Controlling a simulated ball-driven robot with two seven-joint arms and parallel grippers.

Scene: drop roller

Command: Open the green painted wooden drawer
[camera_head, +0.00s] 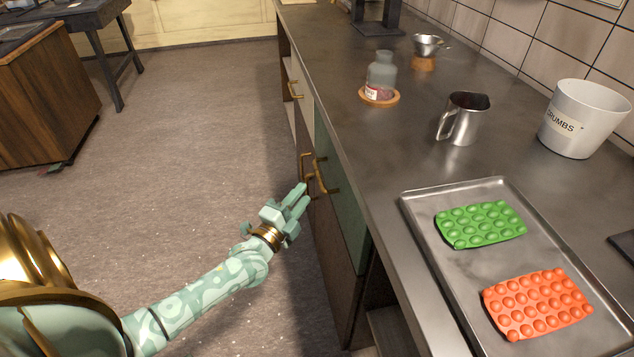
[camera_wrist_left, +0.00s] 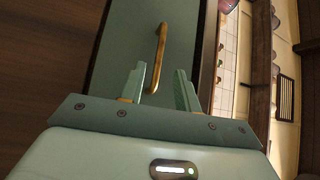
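The green painted drawer front (camera_head: 347,213) is set in the side of the counter, under the worktop, and looks flush with it. It also shows in the left wrist view (camera_wrist_left: 122,38). Its brass bar handle (camera_head: 322,176) shows in the wrist view (camera_wrist_left: 161,45) too, upright in that picture. My left gripper (camera_head: 303,194) is open in front of the drawer, pointing at the handle. In the wrist view its two fingertips (camera_wrist_left: 160,73) stand apart, with the handle's lower end showing between them. I cannot tell whether they touch it. My right gripper is out of view.
The metal worktop holds a baking tray (camera_head: 413,205) with green and orange moulds, a steel jug (camera_head: 466,120), a white crumbs bucket (camera_head: 578,115) and a glass bottle (camera_head: 381,78). The floor (camera_head: 190,130) left of the counter is clear.

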